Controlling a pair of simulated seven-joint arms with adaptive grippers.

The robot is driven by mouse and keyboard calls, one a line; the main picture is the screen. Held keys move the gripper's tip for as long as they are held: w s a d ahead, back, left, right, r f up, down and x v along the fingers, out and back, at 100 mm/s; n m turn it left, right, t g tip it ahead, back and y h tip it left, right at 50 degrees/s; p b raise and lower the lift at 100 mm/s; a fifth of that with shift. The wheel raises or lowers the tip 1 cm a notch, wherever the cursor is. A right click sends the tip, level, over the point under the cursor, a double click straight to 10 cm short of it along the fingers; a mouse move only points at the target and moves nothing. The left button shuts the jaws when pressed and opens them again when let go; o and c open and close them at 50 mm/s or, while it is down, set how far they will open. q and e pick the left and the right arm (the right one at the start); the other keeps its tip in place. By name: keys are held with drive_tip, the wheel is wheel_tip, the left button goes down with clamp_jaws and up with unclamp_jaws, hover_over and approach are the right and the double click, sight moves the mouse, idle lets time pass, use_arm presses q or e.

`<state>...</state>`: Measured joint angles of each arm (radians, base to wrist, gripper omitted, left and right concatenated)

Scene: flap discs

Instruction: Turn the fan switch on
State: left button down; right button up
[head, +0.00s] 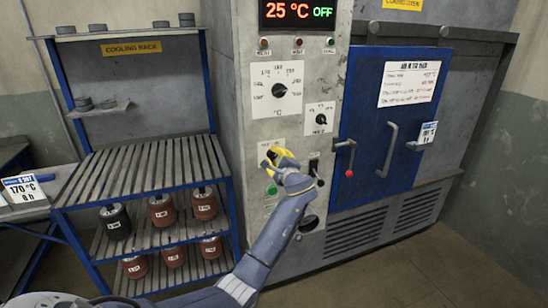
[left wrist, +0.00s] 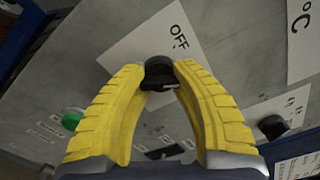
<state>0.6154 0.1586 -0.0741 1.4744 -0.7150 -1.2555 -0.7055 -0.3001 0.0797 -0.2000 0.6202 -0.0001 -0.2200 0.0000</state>
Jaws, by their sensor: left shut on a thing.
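My left gripper (head: 275,158) is at the grey oven control panel in the head view, over a small white plate under the temperature dial. In the left wrist view its yellow fingers close from both sides on a black switch knob (left wrist: 159,73). This knob sits on a white plate (left wrist: 150,42) marked OFF; I cannot read the word fan on it. In the head view the fingers hide most of the knob, so its setting is unclear. My right gripper is in neither view.
A temperature dial (head: 279,90), a smaller dial (head: 321,119) and a black lever switch (head: 314,170) share the panel. A green button (left wrist: 72,121) is close by. The display (head: 297,13) reads 25 °C OFF. The blue oven door (head: 365,150) and cooling rack (head: 150,165) flank the panel.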

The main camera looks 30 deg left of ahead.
use_arm(q)
drive_tip(key=shift+d+m, duration=0.15)
drive_tip(key=shift+m, duration=0.25)
drive_tip(key=c, duration=1.1)
unclamp_jaws()
drive_tip(key=shift+w+d+f, duration=0.1)
drive_tip(key=shift+w, duration=0.05)
drive_tip(key=shift+o, duration=1.2)
drive_tip(key=shift+s, duration=0.2)
drive_tip(key=v, duration=1.1)
drive_tip(key=shift+s+d, duration=0.25)
